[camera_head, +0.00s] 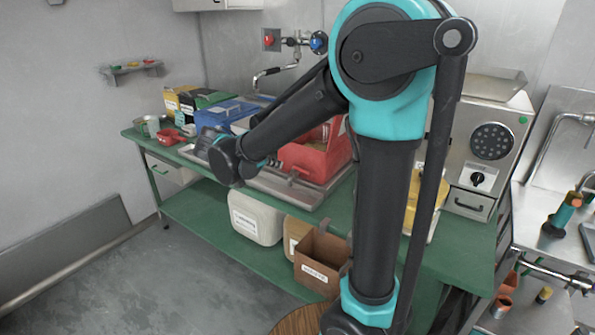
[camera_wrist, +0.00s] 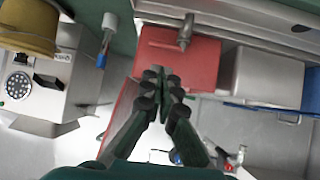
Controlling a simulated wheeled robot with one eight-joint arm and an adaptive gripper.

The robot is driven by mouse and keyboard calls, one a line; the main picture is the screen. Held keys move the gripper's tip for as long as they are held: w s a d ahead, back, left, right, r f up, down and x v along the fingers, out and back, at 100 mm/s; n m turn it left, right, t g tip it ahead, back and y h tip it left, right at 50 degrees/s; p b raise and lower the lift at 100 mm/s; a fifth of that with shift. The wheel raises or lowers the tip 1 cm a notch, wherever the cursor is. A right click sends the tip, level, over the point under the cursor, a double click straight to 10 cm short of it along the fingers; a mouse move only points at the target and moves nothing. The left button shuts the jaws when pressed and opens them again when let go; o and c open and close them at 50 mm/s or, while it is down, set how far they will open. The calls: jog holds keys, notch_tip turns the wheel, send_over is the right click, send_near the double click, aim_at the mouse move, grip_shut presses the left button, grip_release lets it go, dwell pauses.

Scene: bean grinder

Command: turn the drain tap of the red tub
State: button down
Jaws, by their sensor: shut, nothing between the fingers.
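The red tub (camera_head: 308,158) stands on the metal tray on the green bench, partly hidden behind my arm in the head view. In the wrist view, which looks turned over, the red tub (camera_wrist: 190,65) lies ahead of my gripper (camera_wrist: 160,74). The drain tap (camera_wrist: 185,32) is a grey metal piece on the tub's face, above and to the right of my fingertips in that view. The tap's small grey form (camera_head: 292,178) also shows at the tub's front in the head view. My gripper is shut and empty, and it appears apart from the tap.
A blue tub (camera_head: 228,110) stands left of the red one. A steel machine with a dial (camera_head: 488,140) is at the right. A white container (camera_head: 256,216) and a brown box (camera_head: 318,265) sit below the bench top. Wall taps (camera_head: 300,42) rise behind.

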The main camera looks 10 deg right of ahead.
aim_at(304, 171)
jog(key=x, duration=1.3)
jog(key=shift+w+d+f, duration=0.2)
jog(key=shift+w+f, duration=0.05)
jog(key=shift+d, duration=0.1)
jog(key=shift+w+d+f, duration=0.25)
jog(key=shift+w+d, duration=0.05)
jog(key=shift+d, duration=0.25)
jog(key=shift+a, duration=0.15)
